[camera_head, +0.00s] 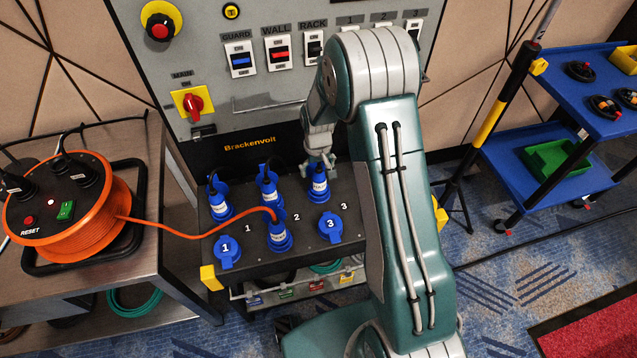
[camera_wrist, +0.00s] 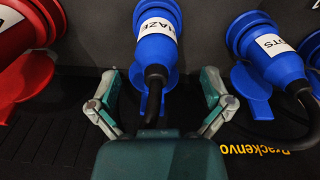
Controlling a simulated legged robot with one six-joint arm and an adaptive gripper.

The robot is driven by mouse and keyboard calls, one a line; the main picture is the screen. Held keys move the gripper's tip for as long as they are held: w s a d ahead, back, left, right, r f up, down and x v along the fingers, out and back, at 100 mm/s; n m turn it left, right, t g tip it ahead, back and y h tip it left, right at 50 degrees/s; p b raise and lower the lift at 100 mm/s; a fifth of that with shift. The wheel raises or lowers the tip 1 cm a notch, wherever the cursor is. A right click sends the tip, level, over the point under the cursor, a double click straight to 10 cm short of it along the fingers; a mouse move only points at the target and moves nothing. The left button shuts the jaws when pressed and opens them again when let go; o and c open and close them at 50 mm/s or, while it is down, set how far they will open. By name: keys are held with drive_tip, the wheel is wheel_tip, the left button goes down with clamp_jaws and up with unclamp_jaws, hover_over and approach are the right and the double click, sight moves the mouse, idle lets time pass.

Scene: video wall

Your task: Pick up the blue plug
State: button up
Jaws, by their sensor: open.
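Several blue plugs stand in the dark socket box. The back right blue plug (camera_head: 319,185) is directly below my gripper (camera_head: 320,165). In the wrist view a blue plug (camera_wrist: 157,52) labelled HAZE, with a black cable, lies between the two spread fingers of my gripper (camera_wrist: 159,82). The fingers are open, with gaps on both sides of it. The back middle (camera_head: 268,186) and back left (camera_head: 218,200) blue plugs stand beside it. Another blue plug (camera_head: 278,235) with an orange cable is in the front row. My arm hides the box's right side.
In the wrist view a red plug (camera_wrist: 28,75) is on the left and a blue plug (camera_wrist: 270,58) on the right. The switch panel (camera_head: 225,105) rises behind the box. An orange cable reel (camera_head: 75,235) stands left on a metal table. Blue shelves (camera_head: 550,160) are at right.

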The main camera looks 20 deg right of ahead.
sight(319, 181)
wheel_tip(319, 181, down, 5)
drive_tip(key=shift+s+d+f, duration=0.15)
drive_tip(key=shift+f, duration=0.05)
drive_tip(key=c, duration=1.4)
